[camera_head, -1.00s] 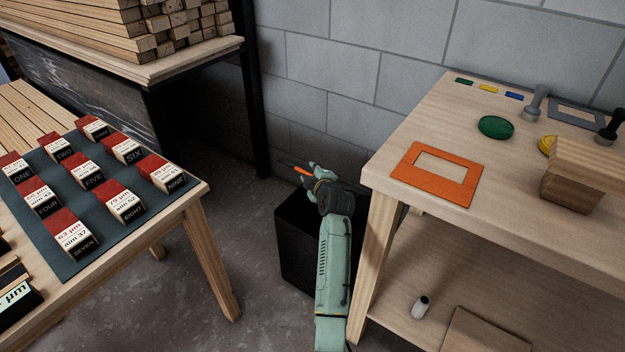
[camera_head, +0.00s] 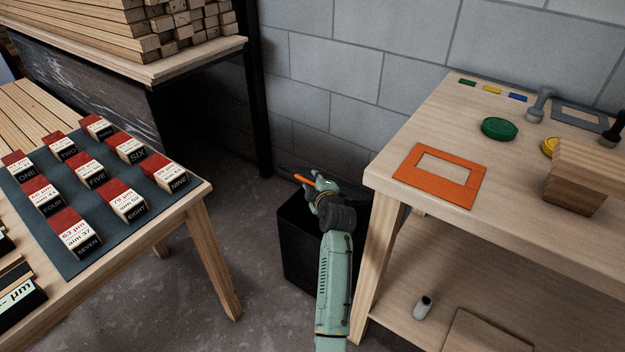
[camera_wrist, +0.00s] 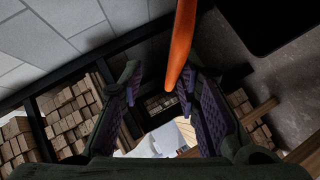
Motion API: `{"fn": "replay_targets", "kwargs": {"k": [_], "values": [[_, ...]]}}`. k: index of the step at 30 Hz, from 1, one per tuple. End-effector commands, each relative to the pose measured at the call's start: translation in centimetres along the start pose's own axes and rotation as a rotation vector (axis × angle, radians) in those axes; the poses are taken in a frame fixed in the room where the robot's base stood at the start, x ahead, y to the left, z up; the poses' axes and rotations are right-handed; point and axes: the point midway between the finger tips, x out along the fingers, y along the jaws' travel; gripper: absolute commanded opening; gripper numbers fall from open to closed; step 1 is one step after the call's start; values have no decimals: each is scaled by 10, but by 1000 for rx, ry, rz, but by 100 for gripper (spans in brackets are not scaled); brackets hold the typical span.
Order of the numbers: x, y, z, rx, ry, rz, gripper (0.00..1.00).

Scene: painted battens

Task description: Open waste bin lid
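The waste bin (camera_head: 305,245) is a dark, box-shaped bin on the floor, left of the right-hand bench. My arm hides part of its right side and top. An orange bar (camera_head: 303,179) shows at my gripper (camera_head: 318,180), above the bin; I cannot tell how it joins the bin or its lid. In the wrist view the bar (camera_wrist: 181,45) comes down from the top, its end between the fingers and nearer the right one. My gripper (camera_wrist: 160,80) is open there, its fingers apart and not closed on the bar. The lid's position is unclear.
The right-hand bench (camera_head: 400,190) stands close beside my arm and bears an orange frame (camera_head: 410,175). A table (camera_head: 190,200) with labelled blocks is at the left. Stacked battens (camera_head: 190,40) lie on a rack behind. Bare floor (camera_head: 260,290) shows between table and bin.

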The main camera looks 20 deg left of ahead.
Motion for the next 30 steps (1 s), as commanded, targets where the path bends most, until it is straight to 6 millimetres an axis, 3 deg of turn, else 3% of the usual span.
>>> {"fn": "replay_targets", "kwargs": {"k": [30], "values": [[-70,20,3,1,-1,0,30]]}}
